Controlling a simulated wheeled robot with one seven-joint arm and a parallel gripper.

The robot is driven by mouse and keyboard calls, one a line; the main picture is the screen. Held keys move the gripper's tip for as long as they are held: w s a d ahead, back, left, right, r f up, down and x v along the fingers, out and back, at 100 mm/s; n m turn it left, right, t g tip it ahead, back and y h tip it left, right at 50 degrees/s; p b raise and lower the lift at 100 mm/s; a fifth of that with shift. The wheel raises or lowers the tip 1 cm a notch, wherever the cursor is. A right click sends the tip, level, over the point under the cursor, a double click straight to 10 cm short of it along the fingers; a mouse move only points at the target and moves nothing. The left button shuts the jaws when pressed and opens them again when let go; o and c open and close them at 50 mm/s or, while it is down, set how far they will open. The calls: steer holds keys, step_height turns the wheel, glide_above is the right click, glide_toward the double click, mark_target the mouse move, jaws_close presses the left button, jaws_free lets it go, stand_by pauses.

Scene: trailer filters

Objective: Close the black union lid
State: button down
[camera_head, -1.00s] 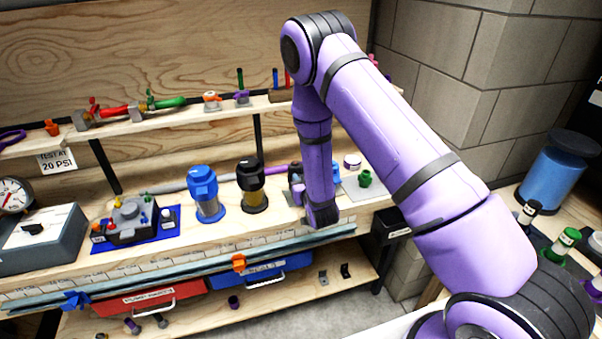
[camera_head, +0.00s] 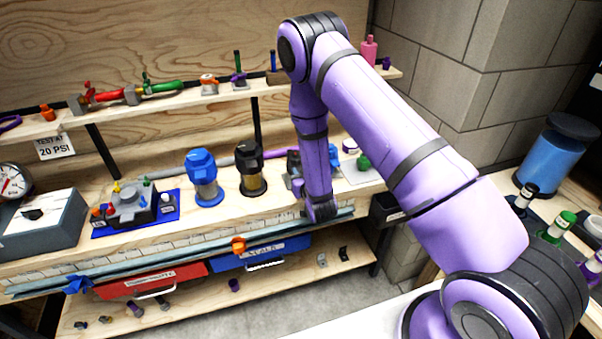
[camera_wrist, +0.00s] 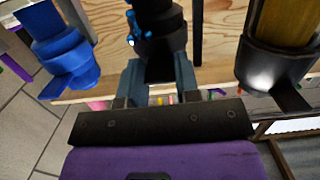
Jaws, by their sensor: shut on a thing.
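In the wrist view a black union (camera_wrist: 162,22) is straight ahead, with small bright blue parts beside its top left. A black tab on its near side lies between the fingers of my gripper (camera_wrist: 158,74), which is shut on it. Whether the lid is fully seated cannot be told. In the head view my arm hides most of the gripper and the black union at the bench, right of the black-capped filter (camera_head: 251,168).
In the wrist view a blue union (camera_wrist: 66,52) stands close on the left, and a black-collared yellow filter (camera_wrist: 278,65) on the right. The head view shows a blue filter (camera_head: 204,175), a gauge box (camera_head: 45,225) and a shelf (camera_head: 160,103) above the bench.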

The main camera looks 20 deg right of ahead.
steer(key=shift+s+f, duration=0.15)
steer(key=shift+f, duration=0.15)
steer(key=c, duration=1)
jaws_free()
steer(key=shift+o, duration=0.8)
steer(key=shift+r, duration=0.1)
steer(key=s+r, duration=0.1)
steer(key=s, duration=0.9)
steer(key=shift+s+r, duration=0.2)
steer(key=shift+s, duration=0.05)
